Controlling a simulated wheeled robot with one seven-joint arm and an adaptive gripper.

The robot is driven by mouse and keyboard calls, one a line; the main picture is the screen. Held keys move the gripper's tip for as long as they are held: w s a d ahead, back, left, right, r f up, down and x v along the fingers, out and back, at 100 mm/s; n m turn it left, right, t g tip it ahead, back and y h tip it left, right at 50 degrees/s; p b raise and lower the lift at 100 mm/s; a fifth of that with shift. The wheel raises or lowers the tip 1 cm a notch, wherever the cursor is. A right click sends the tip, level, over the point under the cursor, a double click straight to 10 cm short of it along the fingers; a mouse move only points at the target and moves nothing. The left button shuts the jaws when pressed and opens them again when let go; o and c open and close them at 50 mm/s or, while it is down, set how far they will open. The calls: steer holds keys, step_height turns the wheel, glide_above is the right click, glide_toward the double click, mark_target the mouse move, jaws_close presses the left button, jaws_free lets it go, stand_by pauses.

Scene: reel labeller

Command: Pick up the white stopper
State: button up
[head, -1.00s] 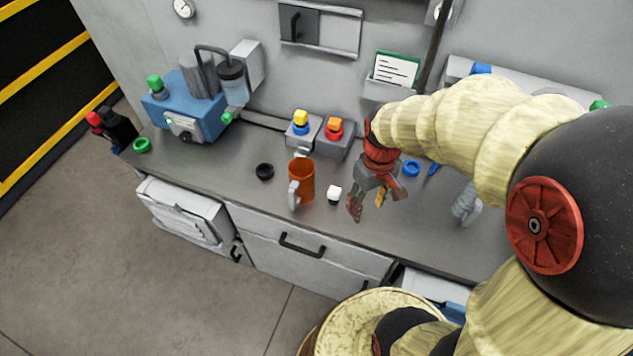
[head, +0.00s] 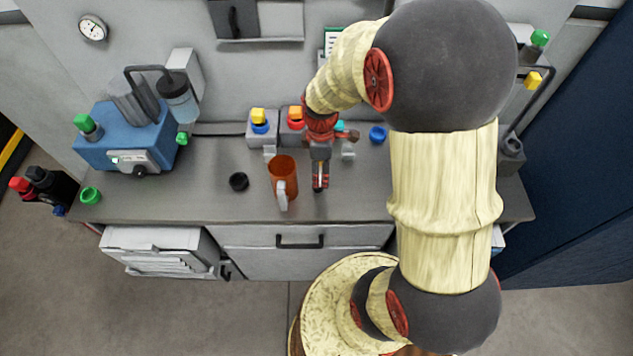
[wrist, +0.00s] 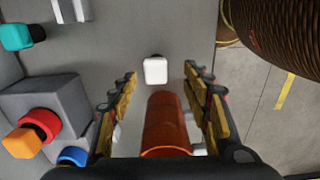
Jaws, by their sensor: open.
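The white stopper (wrist: 155,70) stands on the grey worktop (wrist: 110,60) in the wrist view, centred ahead between my fingertips. My gripper (wrist: 161,74) is open, with one finger on each side of it and nothing held. I cannot tell how far above the stopper the fingertips are. In the head view my gripper (head: 320,187) points down at the worktop just right of the orange mug, and the stopper is hidden there.
The orange mug (head: 283,178) stands close left of my gripper; it fills the lower middle of the wrist view (wrist: 165,125). A black ring (head: 239,181) lies further left. Grey blocks with yellow-blue (head: 258,120) and orange-red (head: 296,117) knobs stand behind. A blue ring (head: 377,134) lies right.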

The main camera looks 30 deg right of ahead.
step_height(320, 180, down, 2)
steer(key=shift+f, duration=0.1)
steer(key=shift+w+f+b, duration=0.25)
steer(key=shift+f+b, duration=0.3)
steer(key=shift+f, duration=0.8)
steer(key=shift+w+f+b, duration=0.2)
steer(key=shift+f+b, duration=0.35)
steer(key=shift+f, duration=0.8)
steer(key=c, duration=1.1)
steer(key=shift+c, duration=0.7)
